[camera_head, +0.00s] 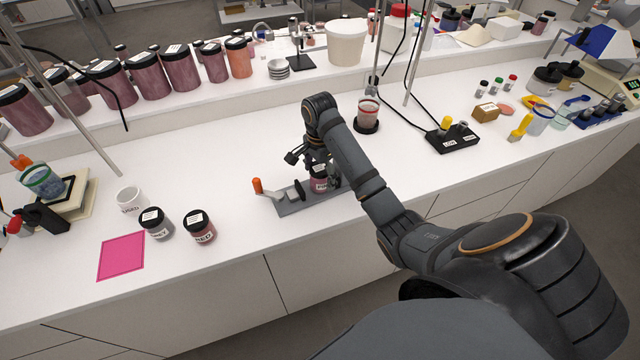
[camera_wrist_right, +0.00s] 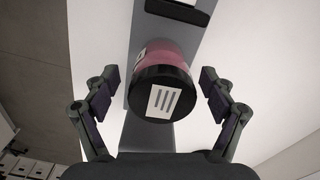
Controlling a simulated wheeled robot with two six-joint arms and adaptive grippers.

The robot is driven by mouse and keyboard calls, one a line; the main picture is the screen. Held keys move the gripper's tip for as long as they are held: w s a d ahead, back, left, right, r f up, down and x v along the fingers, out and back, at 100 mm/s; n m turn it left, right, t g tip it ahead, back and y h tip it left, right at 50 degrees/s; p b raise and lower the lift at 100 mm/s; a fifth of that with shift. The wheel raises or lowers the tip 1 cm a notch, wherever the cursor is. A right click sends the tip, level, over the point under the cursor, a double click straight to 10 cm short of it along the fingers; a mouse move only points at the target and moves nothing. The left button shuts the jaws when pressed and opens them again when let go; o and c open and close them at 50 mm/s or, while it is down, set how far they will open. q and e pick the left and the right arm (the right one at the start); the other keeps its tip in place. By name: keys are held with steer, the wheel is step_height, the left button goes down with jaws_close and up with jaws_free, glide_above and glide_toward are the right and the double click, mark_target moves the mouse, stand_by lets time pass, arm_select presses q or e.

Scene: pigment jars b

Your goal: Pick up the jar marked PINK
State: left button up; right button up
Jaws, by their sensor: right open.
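The jar marked PINK (camera_head: 320,185) has a black lid, a pinkish body and a white label. It stands on a grey fixture plate (camera_head: 292,207) in the head view, partly covered by my right arm. In the right wrist view the jar (camera_wrist_right: 165,62) shows lid-first, with a striped label on the lid. My right gripper (camera_head: 314,160) is over the jar. In the wrist view its fingers are open, one on each side of the jar, with gaps showing at both sides. My left gripper is not in view.
The plate carries a clamp with an orange handle (camera_head: 257,186). Two dark-lidded jars, one grey (camera_head: 156,224) and one red (camera_head: 200,228), stand left, near a white cup (camera_head: 130,199) and pink mat (camera_head: 121,257). A black box (camera_head: 453,140) stands right. Bench front is mostly clear.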

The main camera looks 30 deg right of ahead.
step_height(320, 180, down, 2)
steer(key=shift+w+r, duration=0.15)
steer(key=c, duration=1.3)
steer(key=shift+r, duration=0.15)
